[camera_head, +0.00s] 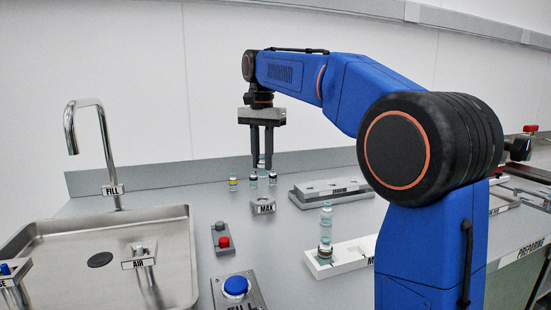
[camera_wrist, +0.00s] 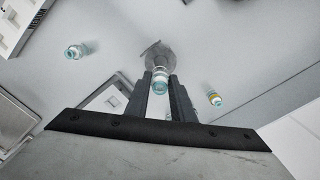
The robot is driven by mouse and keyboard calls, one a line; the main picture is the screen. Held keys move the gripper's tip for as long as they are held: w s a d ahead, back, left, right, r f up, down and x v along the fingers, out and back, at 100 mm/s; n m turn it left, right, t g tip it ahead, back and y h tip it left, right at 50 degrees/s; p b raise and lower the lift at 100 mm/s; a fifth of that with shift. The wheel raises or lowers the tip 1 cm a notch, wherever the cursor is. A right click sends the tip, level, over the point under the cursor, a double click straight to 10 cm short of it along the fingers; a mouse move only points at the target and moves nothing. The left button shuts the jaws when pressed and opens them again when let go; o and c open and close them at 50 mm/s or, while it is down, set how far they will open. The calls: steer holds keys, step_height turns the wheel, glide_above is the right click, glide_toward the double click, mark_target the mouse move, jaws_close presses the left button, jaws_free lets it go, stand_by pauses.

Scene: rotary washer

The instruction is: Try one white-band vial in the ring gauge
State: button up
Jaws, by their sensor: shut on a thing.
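My gripper (camera_head: 262,155) points down over the back of the counter and is shut on a clear vial. The held vial (camera_wrist: 161,82) shows between the fingertips in the wrist view; its band colour is hard to tell. In the head view, the held vial (camera_head: 261,161) is partly hidden by the fingers. The grey block labelled MAX (camera_head: 263,206), which looks like the gauge, stands on the counter in front of the gripper. A yellow-band vial (camera_head: 233,184) stands to the left, with two dark-banded vials (camera_head: 253,181) (camera_head: 272,179) beside it.
A grey labelled block (camera_head: 330,190) lies to the right. A white rack (camera_head: 350,258) holds a vial (camera_head: 325,250), with another vial (camera_head: 326,213) behind it. A red-button box (camera_head: 222,240), blue FILL button (camera_head: 236,286) and sink (camera_head: 60,235) are nearer or left.

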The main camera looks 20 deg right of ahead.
steer(key=shift+f, duration=3.3)
steer(key=shift+f, duration=0.4)
stand_by(1.1)
steer(key=o, duration=1.1)
steer(key=shift+r, duration=0.1)
step_height(320, 180, up, 17)
steer(key=shift+r, duration=0.1)
stand_by(0.5)
